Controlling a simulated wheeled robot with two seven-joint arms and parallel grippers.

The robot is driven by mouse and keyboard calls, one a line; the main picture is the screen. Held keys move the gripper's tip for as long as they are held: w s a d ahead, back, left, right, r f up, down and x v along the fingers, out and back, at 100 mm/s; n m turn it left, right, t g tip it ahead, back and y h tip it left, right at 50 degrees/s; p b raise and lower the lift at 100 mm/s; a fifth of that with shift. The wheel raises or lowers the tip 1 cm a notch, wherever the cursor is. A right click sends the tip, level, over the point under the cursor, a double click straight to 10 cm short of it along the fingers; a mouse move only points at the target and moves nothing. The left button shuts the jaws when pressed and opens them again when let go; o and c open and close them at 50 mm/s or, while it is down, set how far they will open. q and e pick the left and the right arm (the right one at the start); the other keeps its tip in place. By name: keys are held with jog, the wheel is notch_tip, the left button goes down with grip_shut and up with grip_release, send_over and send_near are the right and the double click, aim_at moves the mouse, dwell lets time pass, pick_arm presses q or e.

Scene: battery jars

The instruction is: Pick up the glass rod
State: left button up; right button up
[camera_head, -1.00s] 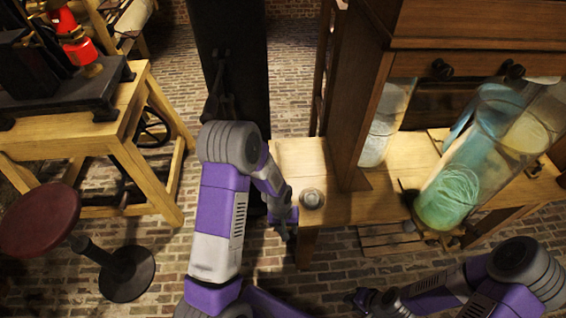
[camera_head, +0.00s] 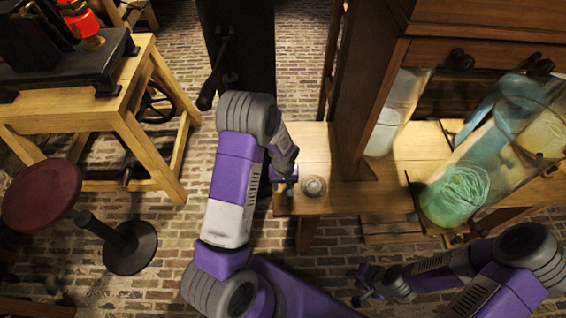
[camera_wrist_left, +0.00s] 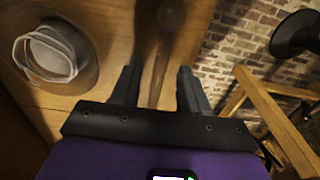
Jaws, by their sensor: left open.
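A faint translucent strip with a rounded end, apparently the glass rod (camera_wrist_left: 163,52), shows in the left wrist view. It lines up between the fingers of my left gripper (camera_wrist_left: 159,76), which is open. I cannot tell how far the rod is from the fingers or whether they touch it.
A wooden post (camera_head: 365,100) rises behind. A stool (camera_head: 42,195) stands left.

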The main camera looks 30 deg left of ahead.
pick_arm(q)
jog(key=shift+c, duration=0.3)
grip_shut()
jog(key=shift+w+r, duration=0.1)
